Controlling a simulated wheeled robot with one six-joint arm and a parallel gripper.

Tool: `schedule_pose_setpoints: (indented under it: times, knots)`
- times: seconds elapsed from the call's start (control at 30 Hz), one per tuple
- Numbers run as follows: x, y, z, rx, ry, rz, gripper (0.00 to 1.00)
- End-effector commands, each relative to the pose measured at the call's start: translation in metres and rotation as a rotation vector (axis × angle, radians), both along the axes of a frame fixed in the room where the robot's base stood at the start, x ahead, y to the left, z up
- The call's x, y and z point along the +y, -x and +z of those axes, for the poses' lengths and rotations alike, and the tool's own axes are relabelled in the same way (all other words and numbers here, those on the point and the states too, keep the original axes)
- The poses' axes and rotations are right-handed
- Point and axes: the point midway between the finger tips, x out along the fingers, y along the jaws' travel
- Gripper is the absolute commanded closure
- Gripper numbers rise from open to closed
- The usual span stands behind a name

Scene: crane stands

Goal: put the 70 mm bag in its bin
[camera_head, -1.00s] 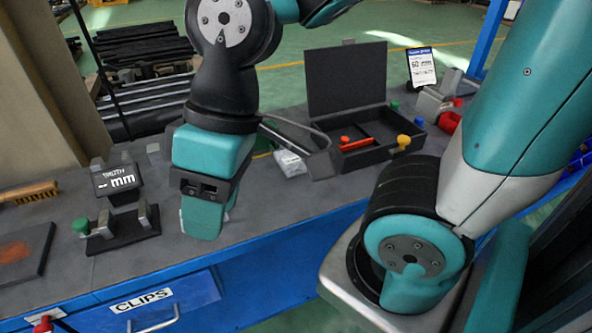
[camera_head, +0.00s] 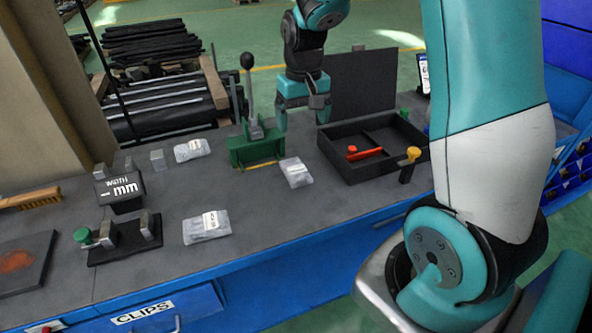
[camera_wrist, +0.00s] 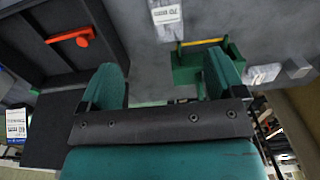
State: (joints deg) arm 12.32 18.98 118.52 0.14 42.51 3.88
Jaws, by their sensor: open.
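A clear bag with a white label (camera_head: 295,172) lies flat on the grey bench, between the green press and the black case. It also shows at the top of the wrist view (camera_wrist: 166,15), its upside-down label seeming to read 70 mm. Two more clear bags lie at the back (camera_head: 192,150) and the front (camera_head: 207,227); their labels are too small to read. My gripper (camera_head: 302,112) is open and empty, behind the labelled bag and apart from it. Its two fingers stand spread in the wrist view (camera_wrist: 164,82). I cannot tell which bin belongs to the bag.
A green lever press (camera_head: 254,148) stands left of my gripper. A width gauge (camera_head: 120,188) stands at left. Blue bins (camera_head: 566,192) show at the right edge. The bench between the bags is clear.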

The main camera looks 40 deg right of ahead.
Motion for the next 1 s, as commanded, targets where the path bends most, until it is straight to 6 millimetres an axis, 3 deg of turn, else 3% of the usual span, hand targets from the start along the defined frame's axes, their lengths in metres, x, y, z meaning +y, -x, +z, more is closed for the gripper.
schedule_pose_setpoints:
  times: [0.4, 0.73, 1.0]
  knots:
    - [0.002, 0.001, -0.090, 0.005, -0.002, 0.004, 0.11]
    - [0.004, -0.001, -0.118, 0.004, -0.002, 0.006, 0.11]
    - [0.007, -0.004, -0.154, 0.002, -0.003, 0.005, 0.11]
